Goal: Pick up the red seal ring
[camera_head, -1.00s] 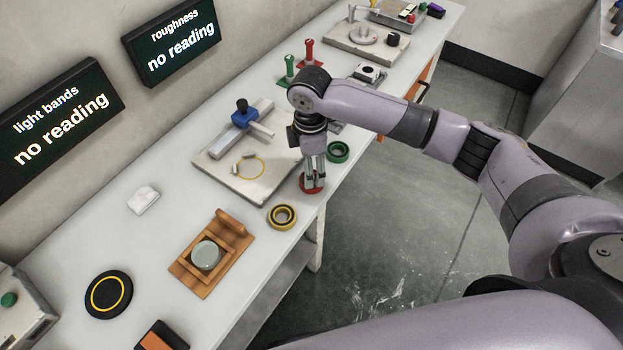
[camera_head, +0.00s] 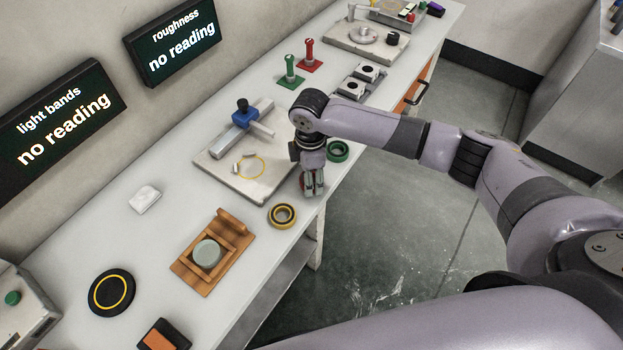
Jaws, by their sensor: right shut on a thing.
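The red seal ring (camera_head: 303,186) is near the front edge of the bench, to the right of the pale stone plate. Only slivers of red show beside and between the fingers; most of it is hidden. My right gripper (camera_head: 314,190) points down, shut on the ring. I cannot tell whether the ring still touches the bench. My left gripper is not in view.
A green ring (camera_head: 338,151) lies just behind the gripper and a yellow-black ring (camera_head: 282,216) in front of it. The stone plate (camera_head: 225,180) carries a blue-topped fixture (camera_head: 243,118). A wooden stand (camera_head: 230,236) is nearer.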

